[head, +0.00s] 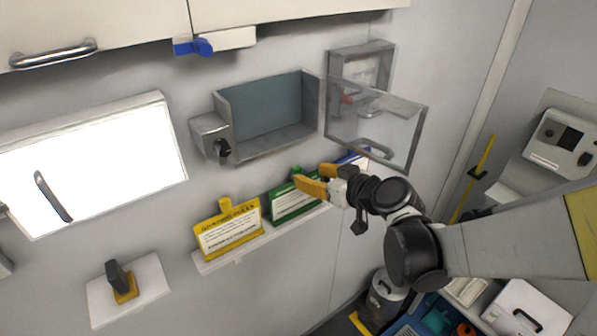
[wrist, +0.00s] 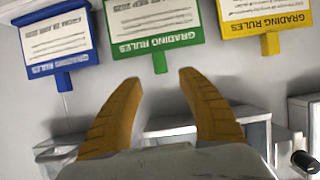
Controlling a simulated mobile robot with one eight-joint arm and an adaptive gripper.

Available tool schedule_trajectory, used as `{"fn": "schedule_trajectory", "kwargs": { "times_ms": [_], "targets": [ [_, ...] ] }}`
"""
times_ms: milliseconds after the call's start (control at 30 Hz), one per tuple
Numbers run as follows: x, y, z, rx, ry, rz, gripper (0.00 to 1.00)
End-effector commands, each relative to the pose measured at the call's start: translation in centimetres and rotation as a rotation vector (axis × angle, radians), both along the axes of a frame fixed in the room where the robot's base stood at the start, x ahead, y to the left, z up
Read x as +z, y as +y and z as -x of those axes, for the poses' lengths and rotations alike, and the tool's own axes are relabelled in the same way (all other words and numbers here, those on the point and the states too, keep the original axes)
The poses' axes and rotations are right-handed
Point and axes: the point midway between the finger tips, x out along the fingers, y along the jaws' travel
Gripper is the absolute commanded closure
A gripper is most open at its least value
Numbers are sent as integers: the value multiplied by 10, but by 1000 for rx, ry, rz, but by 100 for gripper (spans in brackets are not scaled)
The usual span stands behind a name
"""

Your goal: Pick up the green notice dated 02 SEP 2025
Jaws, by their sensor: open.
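The green notice (head: 296,205) stands on a narrow white wall ledge, between a yellow notice (head: 230,232) and a blue notice (head: 352,158). In the upside-down wrist view the green notice (wrist: 155,41) is in the middle, headed GRADING RULES, with a green tab (wrist: 160,63) at its top edge. Its date line is cut by the frame edge and only partly legible. My gripper (head: 311,178) has orange fingers and is at the top of the green notice, hiding part of it. In the wrist view my gripper (wrist: 159,78) is open and empty, its fingertips on either side of the tab, just short of it.
Above the ledge is an open grey wall box (head: 265,110). A clear door (head: 375,130) stands swung out near my arm. A bright white panel (head: 90,165) is at left. The blue (wrist: 62,80) and yellow (wrist: 270,43) tabs flank the green one.

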Motion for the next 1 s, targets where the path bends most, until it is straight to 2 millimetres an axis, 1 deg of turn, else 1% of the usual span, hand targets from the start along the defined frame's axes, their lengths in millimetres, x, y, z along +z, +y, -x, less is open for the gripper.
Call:
{"fn": "schedule_trajectory", "kwargs": {
  "times_ms": [33,100,267,433,533,633,833,867,900,967,1000],
  "targets": [
    [-3,5,-6,2,0,0,53],
    [-5,8,-11,0,0,-1,53],
    [-10,15,-20,1,1,1,53],
    [-19,32,-38,1,1,1,53],
    [-24,37,-48,0,1,0,53],
    [-27,40,-52,0,1,1,53],
    [-27,40,-52,-1,1,0,53],
    [-27,40,-52,-1,1,0,57],
    [-27,40,-52,-1,1,0,70],
    [-27,40,-52,-1,1,0,88],
    [-27,40,-52,-1,1,0,100]
  ]
}}
